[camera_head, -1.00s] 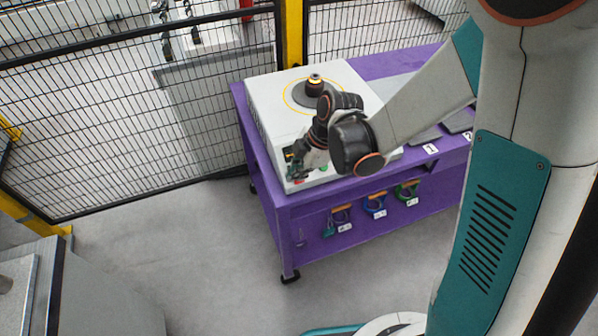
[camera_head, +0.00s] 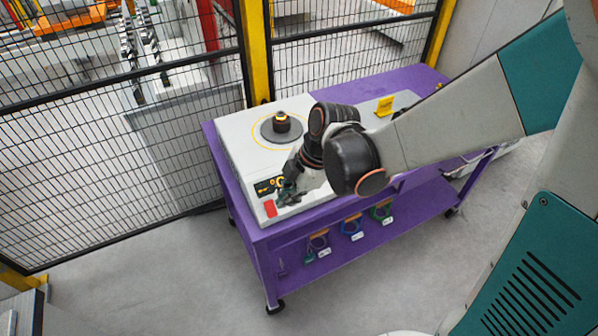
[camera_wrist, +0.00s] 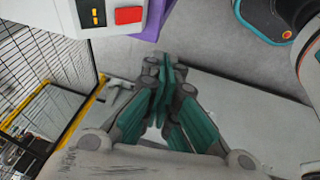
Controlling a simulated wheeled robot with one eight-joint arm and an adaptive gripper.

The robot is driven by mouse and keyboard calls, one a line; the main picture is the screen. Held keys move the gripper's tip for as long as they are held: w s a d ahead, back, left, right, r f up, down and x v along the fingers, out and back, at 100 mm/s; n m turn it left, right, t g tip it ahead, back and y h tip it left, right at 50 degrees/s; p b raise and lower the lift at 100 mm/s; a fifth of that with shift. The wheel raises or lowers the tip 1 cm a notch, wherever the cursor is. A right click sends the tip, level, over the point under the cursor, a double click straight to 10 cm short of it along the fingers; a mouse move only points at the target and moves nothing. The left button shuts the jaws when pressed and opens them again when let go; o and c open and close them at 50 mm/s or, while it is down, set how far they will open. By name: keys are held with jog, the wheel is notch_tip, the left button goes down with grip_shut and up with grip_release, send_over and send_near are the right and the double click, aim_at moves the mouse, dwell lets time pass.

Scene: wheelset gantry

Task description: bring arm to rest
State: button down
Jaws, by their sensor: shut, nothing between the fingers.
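My gripper (camera_head: 288,194) is at the front of the white box-shaped machine (camera_head: 233,128) on the purple cart, near its front panel. In the wrist view my gripper (camera_wrist: 162,75) has its teal fingers together with nothing between them. My arm comes in from the right and is bent at a dark joint above the cart. In the wrist view the machine's panel with a red button (camera_wrist: 129,15) and two yellow-lit switches lies beyond the fingertips, apart from them. A black round fixture (camera_head: 282,125) stands on the machine's top.
The purple cart (camera_head: 330,262) has several coloured padlocks hanging on its front edge. A yellow sign (camera_head: 385,106) stands on its top, right of the machine. A black mesh fence (camera_head: 90,130) with yellow posts runs behind. The grey floor (camera_head: 150,285) in front is clear.

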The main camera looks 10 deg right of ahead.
dwell(0.3)
jog(key=s+d+r+m+t+h+b, duration=0.1)
jog(key=s+d+r+m+t+h, duration=0.1)
jog(key=d+r+m, duration=0.4)
jog(key=s+d+r+m+t+h+b, duration=0.1)
jog(key=s+d+r+m+t, duration=0.3)
jog(key=m, duration=1)
jog(key=s+d+r+h, duration=0.1)
jog(key=s+d+r, duration=0.1)
jog(key=s+d, duration=0.1)
jog(key=shift+s+r+m, duration=0.15)
jog(key=shift+s+m, duration=0.1)
jog(key=shift+m, duration=0.15)
